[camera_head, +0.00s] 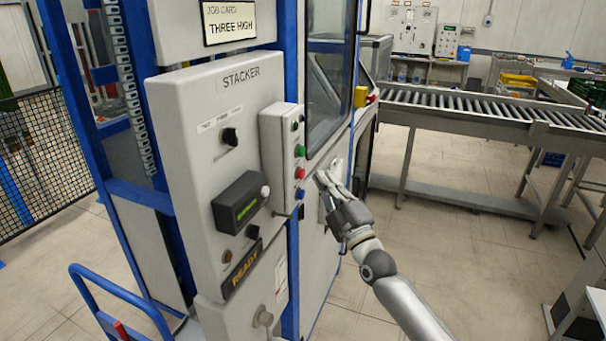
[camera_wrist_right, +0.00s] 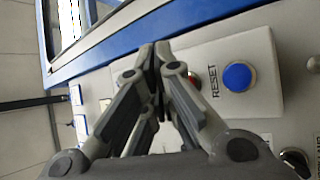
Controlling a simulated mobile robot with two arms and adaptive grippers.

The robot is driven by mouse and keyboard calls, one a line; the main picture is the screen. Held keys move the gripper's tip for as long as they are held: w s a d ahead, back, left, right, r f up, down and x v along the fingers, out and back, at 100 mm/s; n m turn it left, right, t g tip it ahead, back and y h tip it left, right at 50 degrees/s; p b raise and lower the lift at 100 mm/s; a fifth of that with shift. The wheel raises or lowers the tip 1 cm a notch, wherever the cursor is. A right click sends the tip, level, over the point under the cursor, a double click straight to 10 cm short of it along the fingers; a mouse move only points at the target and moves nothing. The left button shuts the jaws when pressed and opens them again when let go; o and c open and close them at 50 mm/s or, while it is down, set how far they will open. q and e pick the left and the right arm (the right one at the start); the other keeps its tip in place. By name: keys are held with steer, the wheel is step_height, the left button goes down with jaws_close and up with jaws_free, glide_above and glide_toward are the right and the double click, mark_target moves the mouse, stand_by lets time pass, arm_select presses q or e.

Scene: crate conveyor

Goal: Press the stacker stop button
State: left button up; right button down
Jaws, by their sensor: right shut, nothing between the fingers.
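The stacker panel (camera_head: 228,88) carries a narrow grey button box (camera_head: 273,140). On its side face are a black knob, a green button (camera_head: 300,151), a red button (camera_head: 300,173) and a blue button (camera_head: 301,194) in a column. My right gripper (camera_head: 328,173) is shut and empty, just right of the red button in the head view; I cannot tell whether it touches anything. In the right wrist view, the shut fingertips (camera_wrist_right: 156,48) are in front of the box. The blue button (camera_wrist_right: 238,77) beside the RESET label is clear there; the red button (camera_wrist_right: 194,78) is mostly hidden behind a finger. My left gripper is not in view.
A black display (camera_head: 239,203) and a READY sign (camera_head: 242,268) stick out from the panel. A blue-framed window (camera_head: 327,85) is above my right gripper. A roller conveyor (camera_head: 470,108) runs at the right. The floor between is clear.

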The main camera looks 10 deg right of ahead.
steer(key=s+d, duration=0.2)
steer(key=d, duration=0.1)
steer(key=shift+s+d, duration=0.15)
stand_by(0.5)
steer(key=s+d+f+m+g+h+b, duration=0.1)
steer(key=s+f+m+g+h, duration=0.2)
steer(key=f, duration=1.5)
steer(key=s+d+f+m+g+h+b, duration=0.15)
steer(key=f+m+g, duration=0.25)
steer(key=f, duration=1.5)
steer(key=s+f+m+g, duration=0.1)
steer(key=s+f+g, duration=0.1)
steer(key=s+f, duration=0.5)
steer(key=s+f+m+g, duration=0.15)
steer(key=s+f, duration=0.25)
steer(key=f, duration=0.5)
steer(key=s+f+m+g+h+b, duration=0.1)
steer(key=s+f+m+g+b, duration=0.35)
steer(key=s+f, duration=1.4)
steer(key=s+f+g+p, duration=0.1)
steer(key=s+f+g, duration=0.1)
steer(key=s, duration=1.1)
steer(key=s+f+m+g, duration=0.1)
steer(key=s+f+g, duration=0.2)
steer(key=s, duration=1)
steer(key=shift+a+f+g+h+p, duration=0.35)
steer(key=shift+a+g+h+p, duration=0.1)
steer(key=shift+g, duration=0.15)
